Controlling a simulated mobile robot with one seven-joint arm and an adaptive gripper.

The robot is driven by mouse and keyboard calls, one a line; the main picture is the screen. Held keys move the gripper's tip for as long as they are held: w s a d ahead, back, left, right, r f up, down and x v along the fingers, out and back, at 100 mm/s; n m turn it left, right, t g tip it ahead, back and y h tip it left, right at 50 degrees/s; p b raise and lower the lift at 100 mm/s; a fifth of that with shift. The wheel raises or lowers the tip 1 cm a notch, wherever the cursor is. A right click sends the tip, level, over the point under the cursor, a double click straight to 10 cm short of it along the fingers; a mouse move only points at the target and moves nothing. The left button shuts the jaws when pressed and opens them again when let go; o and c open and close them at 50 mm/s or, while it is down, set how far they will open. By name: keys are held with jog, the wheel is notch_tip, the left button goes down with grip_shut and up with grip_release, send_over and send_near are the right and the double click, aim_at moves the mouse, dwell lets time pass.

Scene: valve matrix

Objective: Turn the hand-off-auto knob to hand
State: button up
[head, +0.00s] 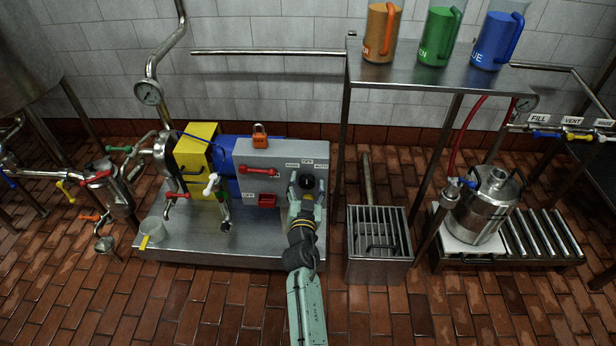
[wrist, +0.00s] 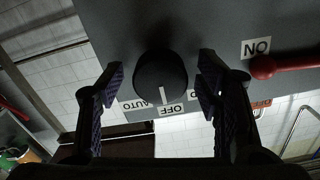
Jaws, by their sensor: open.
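The hand-off-auto knob (wrist: 161,74) is round and black, on a grey panel (wrist: 125,22). Its white pointer line points at the OFF label (wrist: 172,111). The AUTO label (wrist: 160,104) shows beside it; the HAND label is mostly hidden behind a finger. In the head view the knob (head: 307,182) is at the right end of the grey control box (head: 284,155). My gripper (wrist: 160,78) is open, with one finger on each side of the knob and a visible gap to each. It also shows in the head view (head: 302,187), just in front of the knob.
A red lever (head: 258,170) with an ON label (wrist: 256,47) sits beside the knob. An orange padlock (head: 260,135) is on top of the box, and a red part (head: 267,200) is lower on its front. A steel table leg (head: 343,130) stands close to the right.

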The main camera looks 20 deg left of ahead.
jog(key=shift+w, duration=0.1)
jog(key=shift+c, duration=0.6)
jog(key=c, duration=1)
jog(key=shift+c, duration=0.2)
jog(key=shift+n, duration=0.3)
jog(key=n, duration=0.3)
jog(key=shift+r+n, duration=0.1)
jog(key=shift+n, duration=0.2)
jog(key=n, duration=0.5)
jog(key=shift+n, duration=0.4)
